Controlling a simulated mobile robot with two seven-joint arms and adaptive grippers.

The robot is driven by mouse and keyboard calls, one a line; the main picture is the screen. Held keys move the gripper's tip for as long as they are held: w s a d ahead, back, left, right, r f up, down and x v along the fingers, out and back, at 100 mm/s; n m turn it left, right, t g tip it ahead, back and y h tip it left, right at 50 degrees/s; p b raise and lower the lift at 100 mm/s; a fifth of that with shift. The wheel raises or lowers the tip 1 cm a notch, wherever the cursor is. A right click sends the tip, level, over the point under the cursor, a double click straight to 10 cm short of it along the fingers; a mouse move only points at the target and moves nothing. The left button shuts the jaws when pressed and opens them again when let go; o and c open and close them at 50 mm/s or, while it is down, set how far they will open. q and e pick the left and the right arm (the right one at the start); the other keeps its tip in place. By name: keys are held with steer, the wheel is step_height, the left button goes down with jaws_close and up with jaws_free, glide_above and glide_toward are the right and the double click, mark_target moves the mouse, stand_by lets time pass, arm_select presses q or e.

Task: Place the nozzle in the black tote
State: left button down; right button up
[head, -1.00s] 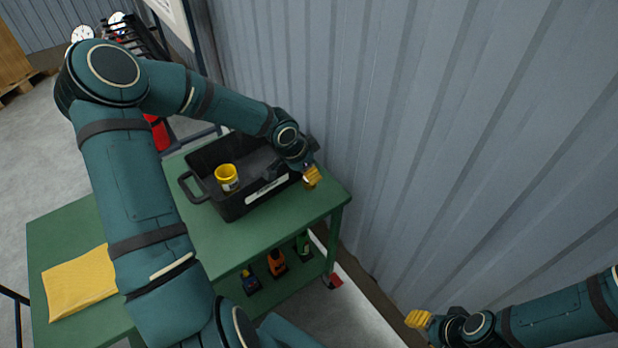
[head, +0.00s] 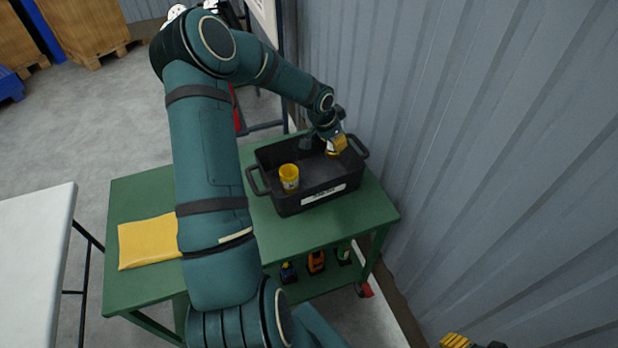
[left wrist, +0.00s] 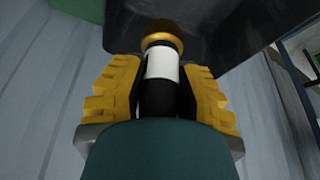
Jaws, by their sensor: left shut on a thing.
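The black tote (head: 287,207) stands on the green cart, with a white label on its front wall. My left gripper (head: 337,146) is over the tote's back right part in the head view; its height above the floor of the tote is hard to tell. In the left wrist view its yellow fingers (left wrist: 160,95) are shut on the nozzle (left wrist: 157,100), a black cylinder with a white band and a brass-coloured end. The tote's dark side (left wrist: 225,35) shows beyond it. My right gripper (head: 458,341) is only partly in view at the bottom edge.
A yellow cup-like container (head: 289,178) stands inside the tote at the left. A folded yellow cloth (head: 148,242) lies on the green cart (head: 262,232). Several small tools sit on its lower shelf. A corrugated wall (head: 470,150) rises close behind and right.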

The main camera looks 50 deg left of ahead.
arm_select(q)
steer(key=a+f+b, duration=0.2)
steer(key=a+f, duration=0.2)
glide_above(319, 177)
step_height(319, 177, down, 5)
steer(key=shift+w+f+b, duration=0.1)
steer(key=shift+f+b, duration=0.7)
steer(key=shift+f, duration=1.5)
steer(key=shift+r, duration=0.1)
arm_select(e)
steer(key=f, duration=0.4)
steer(key=shift+s+a+f, duration=0.1)
steer(key=shift+s+f, duration=0.2)
steer(key=shift+f, duration=0.1)
arm_select(q)
steer(key=shift+f, duration=0.2)
steer(key=c, duration=0.7)
jaws_free()
steer(key=shift+c, duration=0.2)
arm_select(e)
steer(key=shift+f, duration=0.1)
